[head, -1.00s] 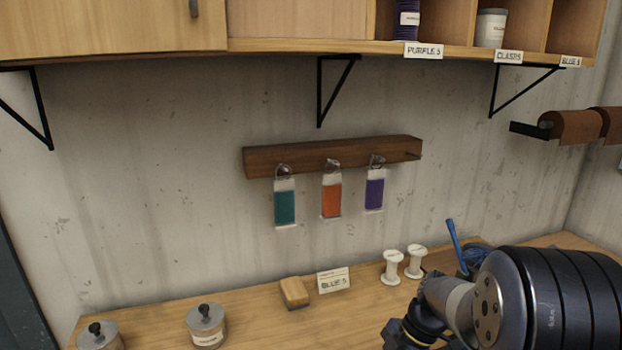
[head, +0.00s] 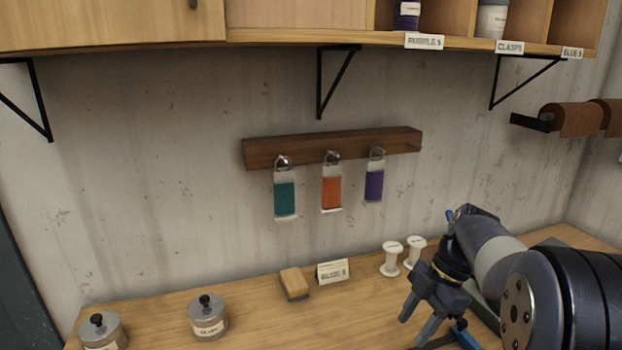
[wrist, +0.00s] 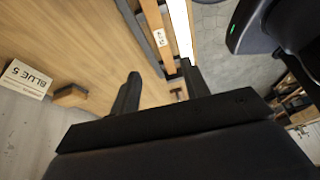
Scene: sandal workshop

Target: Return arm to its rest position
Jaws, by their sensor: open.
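My gripper (head: 430,325) is at the lower right of the head view, pointing down over the right part of the wooden workbench (head: 255,322). Its two fingers are apart with nothing seen between them. My dark arm links cover the bench's right end in the head view.
Two white spools (head: 391,258), a label card (head: 333,272) and a wooden block (head: 294,283) stand left of my gripper. Lidded jars (head: 207,316) sit further left. A peg rail (head: 340,146) with three coloured tags is on the wall, below a shelf (head: 290,36).

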